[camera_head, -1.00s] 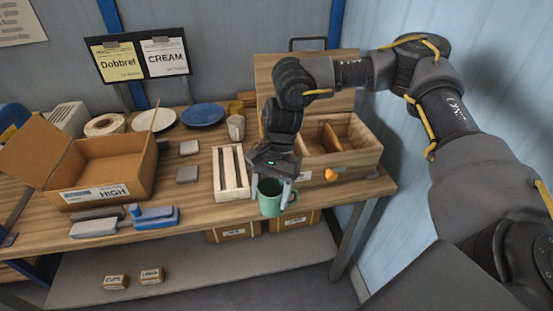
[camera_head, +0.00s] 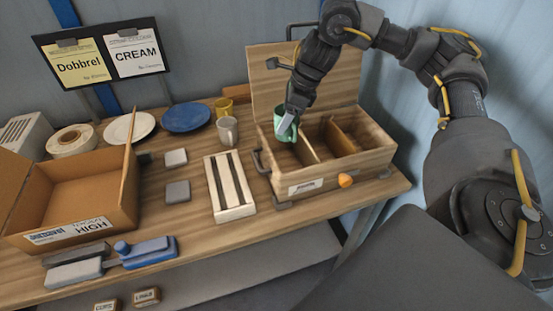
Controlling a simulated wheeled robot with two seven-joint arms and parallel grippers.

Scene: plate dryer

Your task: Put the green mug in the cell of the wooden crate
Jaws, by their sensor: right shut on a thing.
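The green mug (camera_head: 279,128) is held in my right gripper (camera_head: 287,122), whose fingers are shut on it and partly cover it. The mug is over the left part of the wooden crate (camera_head: 325,177), at the back-left cell. I cannot tell whether its base is above the rim or inside the cell. The crate's lid stands open behind it, and wooden dividers split its inside into cells. The visible cells look empty. My left gripper is not in view.
A slatted wooden rack (camera_head: 228,188) stands left of the crate. A grey mug (camera_head: 227,131), a yellow mug (camera_head: 223,106), a blue plate (camera_head: 186,117) and a white plate (camera_head: 130,128) stand behind. An orange (camera_head: 345,181) thing is at the crate's front. A cardboard box (camera_head: 75,195) is at left.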

